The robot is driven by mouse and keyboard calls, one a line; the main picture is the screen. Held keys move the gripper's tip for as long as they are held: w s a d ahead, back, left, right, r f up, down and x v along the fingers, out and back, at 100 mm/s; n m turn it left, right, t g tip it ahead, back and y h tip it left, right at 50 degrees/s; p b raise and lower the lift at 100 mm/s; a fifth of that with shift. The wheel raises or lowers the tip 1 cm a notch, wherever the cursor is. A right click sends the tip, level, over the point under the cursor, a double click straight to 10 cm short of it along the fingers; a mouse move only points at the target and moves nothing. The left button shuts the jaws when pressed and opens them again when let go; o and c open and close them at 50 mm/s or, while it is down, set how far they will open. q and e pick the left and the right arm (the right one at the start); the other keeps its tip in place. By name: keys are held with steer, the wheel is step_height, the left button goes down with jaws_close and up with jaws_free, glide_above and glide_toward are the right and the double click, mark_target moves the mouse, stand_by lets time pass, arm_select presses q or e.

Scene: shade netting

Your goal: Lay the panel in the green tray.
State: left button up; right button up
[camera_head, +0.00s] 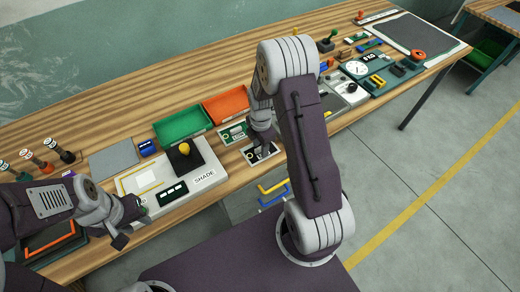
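The green tray (190,134) stands on the wooden table, left of the orange tray (232,112); I see nothing in it. A second, similar panel (254,159) lies nearer the front edge, partly hidden. My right gripper (263,150) is over this second panel, pointing down; I cannot tell whether it touches it or how its fingers stand. My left gripper (130,226) is at the front left, its fingers apart and empty, near the corner of the white SHADE unit.
The white SHADE unit (204,179) with a yellow knob stands in front of the green tray. A grey sheet (112,158) and a blue block (147,148) lie left of it. Several tools stand far left. Instruments crowd the right; the table's back strip is clear.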

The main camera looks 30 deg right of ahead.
jaws_close()
steer(key=shift+r, duration=0.1)
steer(key=shift+r, duration=0.3)
steer(key=r, duration=0.3)
steer(key=shift+s+d+r, duration=0.2)
steer(key=shift+s+r, duration=0.1)
steer(key=shift+r, duration=0.1)
steer(key=s+d+r, duration=0.4)
steer(key=s+r, duration=0.2)
steer(key=s, duration=0.4)
steer(key=shift+r+b, duration=0.25)
steer(key=shift+b, duration=0.2)
